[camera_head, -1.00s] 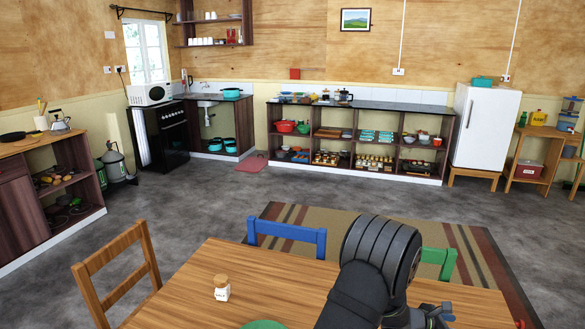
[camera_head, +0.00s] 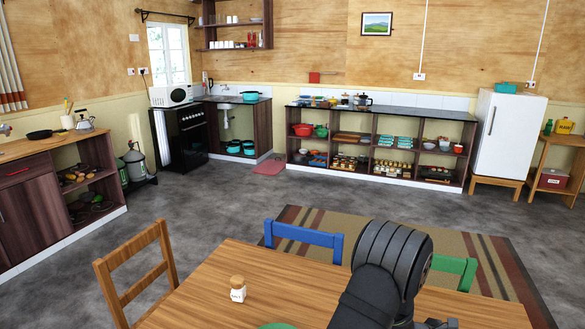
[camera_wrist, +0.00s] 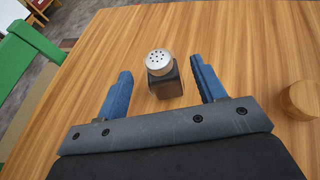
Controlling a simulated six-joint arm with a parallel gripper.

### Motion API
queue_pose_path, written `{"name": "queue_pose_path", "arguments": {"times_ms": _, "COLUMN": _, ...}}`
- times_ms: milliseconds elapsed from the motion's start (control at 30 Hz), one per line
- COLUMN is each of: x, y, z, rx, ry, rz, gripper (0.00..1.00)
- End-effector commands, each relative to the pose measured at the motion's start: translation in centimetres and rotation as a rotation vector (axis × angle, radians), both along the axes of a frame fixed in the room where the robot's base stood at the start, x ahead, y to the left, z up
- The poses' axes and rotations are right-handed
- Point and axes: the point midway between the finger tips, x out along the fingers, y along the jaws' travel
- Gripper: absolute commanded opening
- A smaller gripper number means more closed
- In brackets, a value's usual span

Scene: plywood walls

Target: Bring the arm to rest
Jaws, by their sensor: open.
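My gripper (camera_wrist: 160,92) shows in the wrist view with its two blue fingers apart. A dark shaker with a silver perforated top (camera_wrist: 164,84) stands upright on the wooden table, in line with the space between the fingers. I cannot tell how far it is from the fingertips. In the head view my dark arm reaches over the table's right part, and the gripper's fingers are hidden there.
A salt jar with a wooden lid (camera_head: 238,290) stands on the table (camera_head: 195,290). A green plate (camera_head: 277,326) is cut off at the bottom. Blue (camera_head: 303,238), green (camera_head: 452,269) and wooden (camera_head: 136,268) chairs surround the table. Open floor (camera_head: 215,210) lies beyond.

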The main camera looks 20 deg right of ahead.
Motion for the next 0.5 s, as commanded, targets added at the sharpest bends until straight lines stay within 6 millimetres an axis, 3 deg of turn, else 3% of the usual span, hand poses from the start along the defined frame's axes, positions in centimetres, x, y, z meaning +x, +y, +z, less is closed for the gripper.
{"name": "queue_pose_path", "arguments": {"times_ms": 433, "x": 3.2, "y": 7.8, "z": 3.5, "rx": 0.002, "ry": 0.0, "rz": 0.003, "gripper": 0.63}}
{"name": "queue_pose_path", "arguments": {"times_ms": 500, "x": 2.4, "y": 6.3, "z": 2.6, "rx": 0.004, "ry": 0.001, "rz": -0.005, "gripper": 0.63}}
